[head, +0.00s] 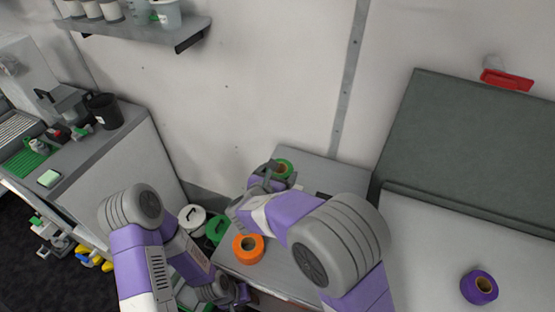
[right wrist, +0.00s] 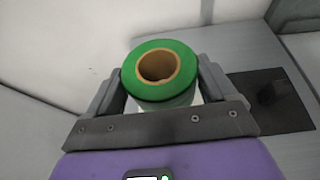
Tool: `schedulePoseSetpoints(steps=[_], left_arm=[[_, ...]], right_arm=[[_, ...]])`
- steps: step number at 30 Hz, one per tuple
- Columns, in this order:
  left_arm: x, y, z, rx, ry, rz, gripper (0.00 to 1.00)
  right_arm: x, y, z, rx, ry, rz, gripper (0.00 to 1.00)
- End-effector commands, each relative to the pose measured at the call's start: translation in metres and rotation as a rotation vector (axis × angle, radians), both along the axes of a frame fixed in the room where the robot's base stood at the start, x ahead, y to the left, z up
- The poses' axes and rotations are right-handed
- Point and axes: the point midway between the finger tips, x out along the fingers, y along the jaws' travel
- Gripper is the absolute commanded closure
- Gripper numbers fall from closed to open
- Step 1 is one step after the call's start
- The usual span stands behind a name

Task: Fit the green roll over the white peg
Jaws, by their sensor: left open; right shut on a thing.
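The green roll (head: 284,168) has a brown core with an open hole and is at the back of the grey worktop, near the wall. My right gripper (head: 268,175) is shut on it. In the right wrist view the green roll (right wrist: 158,91) sits upright between the two fingers, hole facing the camera. A pale band shows under its green rim; I cannot tell whether that is the roll's side or something below. I cannot make out the white peg. My left gripper (head: 237,293) is open, low by the worktop's front edge, and partly hidden.
An orange roll (head: 248,248) lies on the worktop's front left. A purple roll (head: 479,287) is on the pale surface at the right. A dark rectangular patch (right wrist: 272,101) lies right of the green roll. A white container (head: 191,219) stands left of the worktop.

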Motion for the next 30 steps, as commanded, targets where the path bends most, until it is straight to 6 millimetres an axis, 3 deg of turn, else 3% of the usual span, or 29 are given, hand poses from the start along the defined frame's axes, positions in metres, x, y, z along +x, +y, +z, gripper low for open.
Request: schedulePoseSetpoints(steps=[8, 21, 30], left_arm=[[-0.001, 0.0, -0.011, 0.0, 0.001, 0.0, 0.57], [0.0, 0.0, -0.046, 0.0, 0.001, 0.0, 0.57], [0.0, 0.0, -0.047, 0.0, 0.001, 0.0, 0.57]], right_arm=[[0.0, 0.001, -0.013, -0.001, 0.0, 0.0, 0.49], [0.0, 0.001, -0.055, 0.0, 0.0, 0.0, 0.49], [0.0, 0.001, -0.057, 0.0, -0.001, 0.0, 0.49]])
